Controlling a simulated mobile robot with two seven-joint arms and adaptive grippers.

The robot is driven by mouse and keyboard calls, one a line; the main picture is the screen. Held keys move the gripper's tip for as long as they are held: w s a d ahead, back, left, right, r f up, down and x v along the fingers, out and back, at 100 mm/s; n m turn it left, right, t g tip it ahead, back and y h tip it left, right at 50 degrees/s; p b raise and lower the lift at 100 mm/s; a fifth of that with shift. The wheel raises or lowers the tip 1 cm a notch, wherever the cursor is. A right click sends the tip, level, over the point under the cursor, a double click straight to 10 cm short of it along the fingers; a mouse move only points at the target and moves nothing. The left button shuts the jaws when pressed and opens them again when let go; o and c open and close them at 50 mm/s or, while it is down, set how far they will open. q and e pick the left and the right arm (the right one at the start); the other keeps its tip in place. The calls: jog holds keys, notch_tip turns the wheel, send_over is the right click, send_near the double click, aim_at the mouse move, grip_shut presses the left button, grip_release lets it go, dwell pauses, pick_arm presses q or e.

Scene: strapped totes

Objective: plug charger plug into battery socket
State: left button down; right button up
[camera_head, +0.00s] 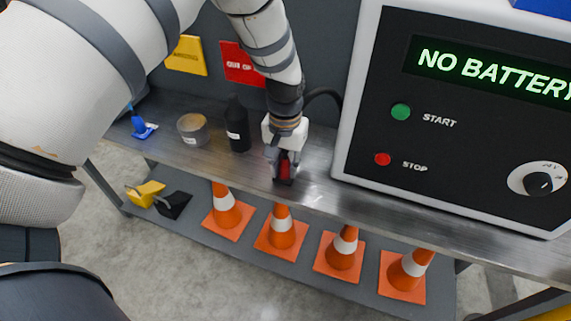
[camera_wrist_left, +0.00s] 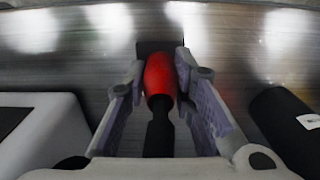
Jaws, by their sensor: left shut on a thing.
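My left gripper (camera_head: 284,164) points down at the metal bench top, its fingers closed around a red and black piece that looks like the charger plug (camera_head: 285,171). In the left wrist view my left gripper (camera_wrist_left: 161,82) has one finger on each side of the red body of this plug (camera_wrist_left: 159,76). A black stem runs back from the red body toward the palm, and a dark blocky end lies at or just above the bench. I cannot tell whether it touches the bench. No battery socket can be made out. My right gripper is not in view.
The charger box (camera_head: 345,130) reads "NO BATTERY" and stands close right of the gripper; a black cable (camera_head: 322,93) runs beside it. A black bottle (camera_head: 237,126), a round tin (camera_head: 193,129) and a blue item (camera_head: 141,126) stand left. Several orange cones (camera_head: 282,233) fill the lower shelf.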

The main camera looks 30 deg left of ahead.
aim_at(285, 152)
pick_arm(q)
jog(key=shift+r, duration=0.15)
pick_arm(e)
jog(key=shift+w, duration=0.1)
pick_arm(q)
jog(key=shift+r+p, duration=1)
jog(key=shift+r, duration=1.85)
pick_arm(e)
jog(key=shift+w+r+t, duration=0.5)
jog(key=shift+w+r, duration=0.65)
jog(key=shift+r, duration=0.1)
pick_arm(q)
notch_tip(285, 152, up, 6)
jog(key=shift+r+p, duration=0.1)
jog(key=shift+p, duration=0.75)
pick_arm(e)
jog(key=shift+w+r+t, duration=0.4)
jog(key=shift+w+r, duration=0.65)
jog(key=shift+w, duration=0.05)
